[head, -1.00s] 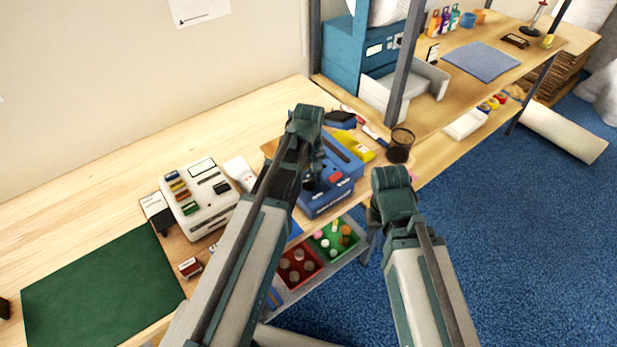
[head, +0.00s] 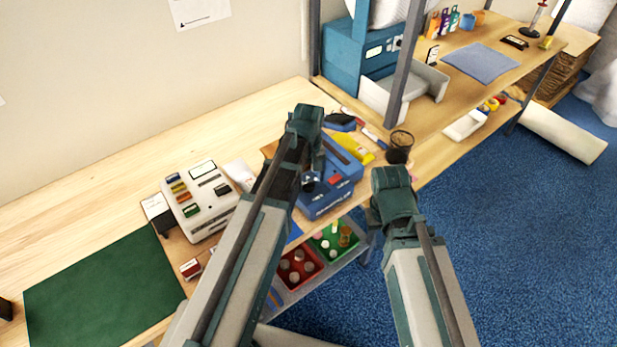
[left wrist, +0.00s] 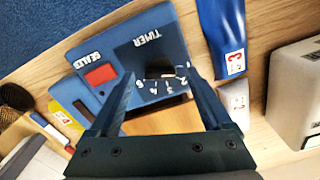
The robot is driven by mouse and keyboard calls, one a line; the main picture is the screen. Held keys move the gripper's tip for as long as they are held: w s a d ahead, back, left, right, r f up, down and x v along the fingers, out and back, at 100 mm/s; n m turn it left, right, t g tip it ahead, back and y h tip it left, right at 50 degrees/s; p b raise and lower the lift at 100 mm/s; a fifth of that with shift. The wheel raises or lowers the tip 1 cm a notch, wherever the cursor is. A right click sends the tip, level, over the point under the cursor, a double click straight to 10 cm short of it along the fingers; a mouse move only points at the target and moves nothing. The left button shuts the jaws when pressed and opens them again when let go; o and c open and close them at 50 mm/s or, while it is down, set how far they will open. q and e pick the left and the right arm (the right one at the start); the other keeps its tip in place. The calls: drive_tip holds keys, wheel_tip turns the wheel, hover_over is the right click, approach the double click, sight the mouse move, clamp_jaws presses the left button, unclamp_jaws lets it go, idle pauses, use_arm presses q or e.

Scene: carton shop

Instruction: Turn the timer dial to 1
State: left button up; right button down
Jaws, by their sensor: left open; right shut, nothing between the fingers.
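The blue sealer (head: 345,172) stands on the bench beneath my left arm in the head view. In the left wrist view its blue casing (left wrist: 85,55) carries a dark timer panel (left wrist: 140,55) marked TIMER, with an arc of white numerals. I cannot make out the dial's pointer or its setting. My left gripper (left wrist: 163,105) is open, its two fingers spread on either side of the numeral area. I cannot tell whether they touch the dial. A red switch (left wrist: 100,75) sits beside the panel, under the word SEALER. My right gripper is hidden behind its own arm.
A white device with coloured keys (head: 208,205) stands left of the sealer, near a green mat (head: 95,290). A black mesh cup (head: 400,148) stands to the right. Red and green bins (head: 300,268) sit below the bench edge. The bench's back left is clear.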

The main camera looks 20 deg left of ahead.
sight(308, 183)
use_arm(q)
wheel_tip(308, 183, up, 13)
drive_tip(key=p, duration=1.2)
use_arm(e)
wheel_tip(308, 183, up, 13)
use_arm(q)
drive_tip(key=shift+f, duration=0.1)
use_arm(e)
drive_tip(key=shift+f, duration=0.15)
